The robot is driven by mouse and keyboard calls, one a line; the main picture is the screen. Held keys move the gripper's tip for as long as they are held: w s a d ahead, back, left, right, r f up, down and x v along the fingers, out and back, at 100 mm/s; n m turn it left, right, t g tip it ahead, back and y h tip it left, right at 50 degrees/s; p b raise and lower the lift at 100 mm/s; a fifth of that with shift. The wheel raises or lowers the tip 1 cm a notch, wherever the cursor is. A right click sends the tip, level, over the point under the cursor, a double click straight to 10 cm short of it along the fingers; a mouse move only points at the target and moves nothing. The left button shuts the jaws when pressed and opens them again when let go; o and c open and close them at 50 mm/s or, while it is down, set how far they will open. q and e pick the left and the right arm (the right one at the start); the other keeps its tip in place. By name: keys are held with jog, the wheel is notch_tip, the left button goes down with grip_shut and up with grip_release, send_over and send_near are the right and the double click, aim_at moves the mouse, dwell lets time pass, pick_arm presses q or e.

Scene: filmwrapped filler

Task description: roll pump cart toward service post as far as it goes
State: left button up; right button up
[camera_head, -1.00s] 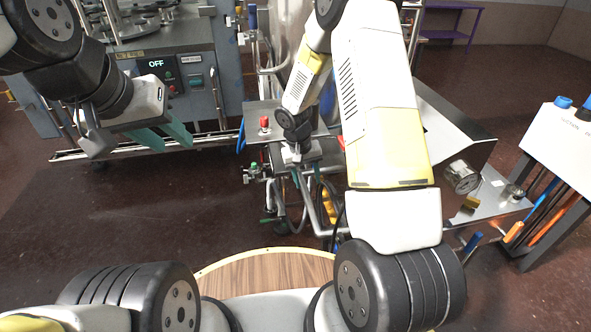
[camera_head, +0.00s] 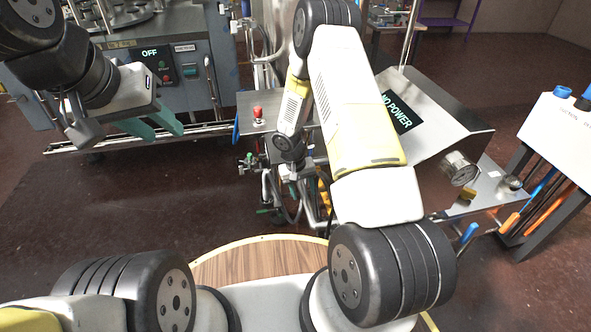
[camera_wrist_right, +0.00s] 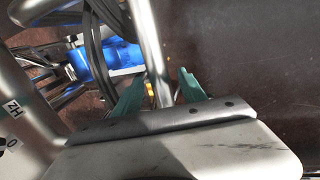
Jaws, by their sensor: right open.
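The pump cart is a steel cart with a sloped housing, a "NO POWER" display (camera_head: 397,112), a round gauge (camera_head: 461,168) and a red button (camera_head: 258,114). Hoses and tubes show beneath its top. My right gripper (camera_wrist_right: 162,92) is open in the right wrist view, with a steel tube (camera_wrist_right: 150,45) passing between its teal fingers; contact cannot be told. In the head view my right arm hides that gripper. My left gripper (camera_head: 158,124) is open and empty in the air at upper left, in front of the filler machine. I cannot tell which thing is the service post.
The filler machine (camera_head: 205,92) with an "OFF" panel and a low front rail stands behind, left of the cart. A stand (camera_head: 560,135) with blue lids and hanging tools is close to the cart's right side. Dark floor is clear at front left. A blue part (camera_wrist_right: 120,55) lies near the tube.

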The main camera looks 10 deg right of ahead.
grip_shut()
dwell(1.4)
